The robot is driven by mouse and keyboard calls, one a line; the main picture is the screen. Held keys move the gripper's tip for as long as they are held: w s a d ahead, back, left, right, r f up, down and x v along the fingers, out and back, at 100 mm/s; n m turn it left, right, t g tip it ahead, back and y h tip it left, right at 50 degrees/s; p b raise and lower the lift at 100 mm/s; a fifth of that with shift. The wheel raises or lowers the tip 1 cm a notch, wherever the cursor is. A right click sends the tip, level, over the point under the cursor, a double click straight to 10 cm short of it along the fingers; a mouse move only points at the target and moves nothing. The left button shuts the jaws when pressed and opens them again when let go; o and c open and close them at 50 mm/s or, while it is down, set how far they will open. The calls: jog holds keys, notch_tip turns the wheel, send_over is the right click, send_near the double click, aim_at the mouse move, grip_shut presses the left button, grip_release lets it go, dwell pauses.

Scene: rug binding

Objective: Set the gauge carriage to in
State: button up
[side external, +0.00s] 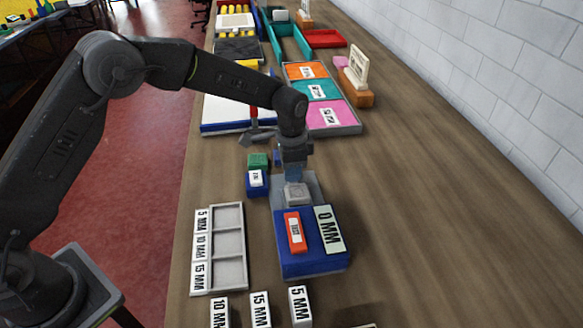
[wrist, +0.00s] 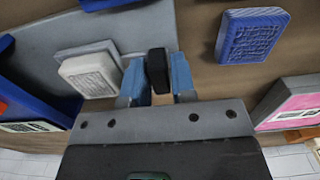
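The gauge fixture has a blue base (side external: 313,262) bearing a "0 MM" plate (side external: 329,231) and a red-orange labelled block (side external: 295,232). A grey plate (side external: 281,188) extends behind it, with a pale grey labelled block (side external: 297,194) on it; this block also shows in the wrist view (wrist: 90,75). My gripper (wrist: 157,78) points down at the back of the grey plate. Its blue fingers lie against both sides of a small black upright piece (wrist: 157,65). Which part is the carriage, and any "in" marking, I cannot tell.
A blue labelled block (side external: 257,184) and a green block (side external: 258,160) stand just left of my gripper. A grey tray (side external: 243,248) with MM labels lies front left. Loose MM blocks (side external: 260,308) stand in front. The bench (side external: 430,210) is clear on the right.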

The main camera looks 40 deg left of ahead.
aim_at(300, 201)
grip_shut()
jog(key=s+d, duration=0.7)
jog(key=shift+s+d, duration=0.25)
grip_release()
jog(key=shift+d, duration=0.1)
jog(key=o, duration=0.4)
